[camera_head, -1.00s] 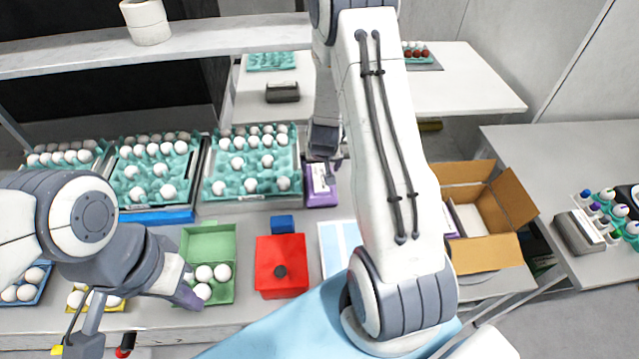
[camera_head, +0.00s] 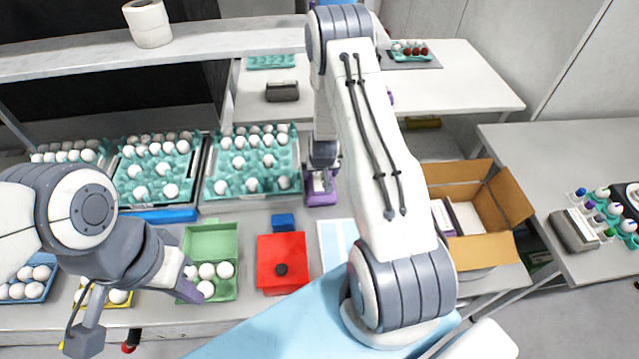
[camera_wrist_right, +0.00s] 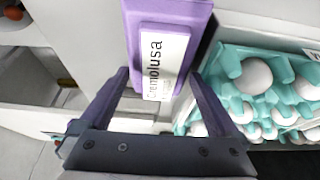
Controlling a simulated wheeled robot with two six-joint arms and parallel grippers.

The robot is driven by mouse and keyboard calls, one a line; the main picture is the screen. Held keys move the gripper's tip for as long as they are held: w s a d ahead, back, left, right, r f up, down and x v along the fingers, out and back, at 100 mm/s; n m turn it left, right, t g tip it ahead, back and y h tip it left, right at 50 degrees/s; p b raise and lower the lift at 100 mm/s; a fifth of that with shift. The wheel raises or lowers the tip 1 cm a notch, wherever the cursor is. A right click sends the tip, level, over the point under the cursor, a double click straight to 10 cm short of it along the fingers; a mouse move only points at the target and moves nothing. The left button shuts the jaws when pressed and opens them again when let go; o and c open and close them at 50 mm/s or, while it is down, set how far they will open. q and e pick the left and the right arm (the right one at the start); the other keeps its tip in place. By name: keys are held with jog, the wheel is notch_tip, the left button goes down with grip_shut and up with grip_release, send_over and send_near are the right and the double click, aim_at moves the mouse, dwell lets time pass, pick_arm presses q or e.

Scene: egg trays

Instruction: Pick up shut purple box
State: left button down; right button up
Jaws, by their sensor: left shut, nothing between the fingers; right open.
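The shut purple box (camera_head: 322,199) with a white label stands on the counter, right of the egg tray. It fills the upper middle of the right wrist view (camera_wrist_right: 190,75), its label reading "Cremolusa". My right gripper (camera_head: 322,172) is open just over the box and partly hides it in the head view. In the right wrist view its fingers flank the box's near end (camera_wrist_right: 160,76); I cannot tell whether they touch it. My left gripper (camera_head: 190,288) is shut and empty at the left side of the open green egg box (camera_head: 238,247).
A teal egg tray (camera_head: 212,188) is close left of the purple box. A red box (camera_head: 262,260) and a small blue box (camera_head: 283,221) are nearer. An open cardboard box (camera_head: 484,250) holding another purple box (camera_head: 437,214) stands right. My right arm hides part of the counter.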

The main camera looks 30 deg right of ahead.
jog(key=shift+f+b, duration=0.25)
jog(key=shift+b, duration=0.05)
dwell(0.5)
jog(key=c, duration=1.4)
jog(key=shift+o, duration=0.2)
jog(key=shift+r, duration=0.1)
